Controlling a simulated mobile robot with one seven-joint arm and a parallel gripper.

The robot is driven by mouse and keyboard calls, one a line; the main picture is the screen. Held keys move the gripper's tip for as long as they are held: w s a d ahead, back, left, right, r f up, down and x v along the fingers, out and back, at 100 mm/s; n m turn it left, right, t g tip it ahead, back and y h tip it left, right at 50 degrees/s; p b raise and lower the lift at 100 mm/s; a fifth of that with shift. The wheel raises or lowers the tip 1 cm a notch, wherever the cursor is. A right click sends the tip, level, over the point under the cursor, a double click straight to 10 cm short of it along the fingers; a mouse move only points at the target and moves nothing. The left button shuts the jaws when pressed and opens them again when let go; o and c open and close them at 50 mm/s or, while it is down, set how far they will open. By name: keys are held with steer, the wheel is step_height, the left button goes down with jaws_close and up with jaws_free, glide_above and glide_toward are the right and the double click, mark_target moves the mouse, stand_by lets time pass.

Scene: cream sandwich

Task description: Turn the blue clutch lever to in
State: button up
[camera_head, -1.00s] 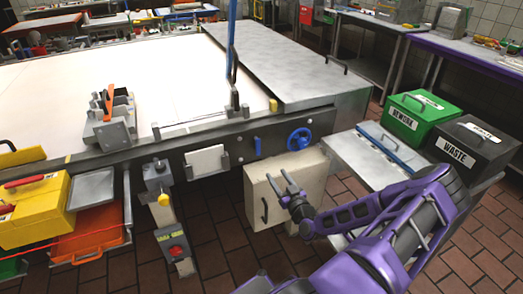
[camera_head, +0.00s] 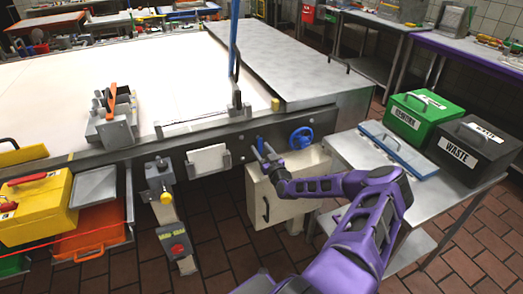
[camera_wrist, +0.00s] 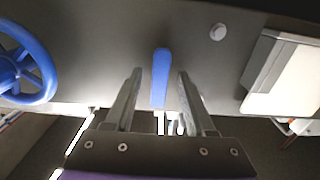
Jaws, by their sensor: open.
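The blue clutch lever (camera_wrist: 160,78) shows in the wrist view as an upright blue handle on the dark machine panel. It lies between the two fingers of my gripper (camera_wrist: 160,90), with a gap on each side. In the head view the blue lever (camera_head: 260,144) is a small blue piece just beyond the fingertips. My gripper (camera_head: 265,155) is open in front of the panel. No in or out marking is readable in these views.
A blue handwheel (camera_head: 301,138) is on the panel beside the lever. A cream box (camera_head: 285,197) with a dark handle hangs below. A white plate (camera_head: 207,160) is to the left. Green (camera_head: 420,115) and black (camera_head: 475,150) bins stand on a steel table.

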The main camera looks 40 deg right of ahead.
jaws_close()
stand_by(1.4)
